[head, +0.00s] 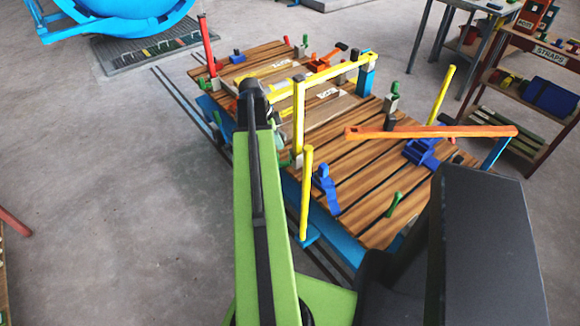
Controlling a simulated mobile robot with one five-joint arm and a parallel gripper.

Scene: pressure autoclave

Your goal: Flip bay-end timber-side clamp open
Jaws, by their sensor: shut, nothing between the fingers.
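Several clamps sit on a slatted timber deck (365,192) on a blue cart. A blue clamp (325,185) stands upright at the deck's near left side. Another blue clamp (424,151) is at the right, partly under an orange bar. An orange-red clamp (322,58) and a small blue clamp (237,57) are at the far end. I cannot tell which is the bay-end timber-side clamp, or its state. My green arm reaches up to a black joint beside the deck's left side. My gripper does not show; the arm seems to hide it.
A yellow frame (299,120) crosses the deck's middle. The orange bar (430,131) spans its right part. Yellow posts (306,195) (440,95) and a red post (207,45) stand at the edges. A blue vessel (120,18) is behind left. Shelves (541,50) stand right.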

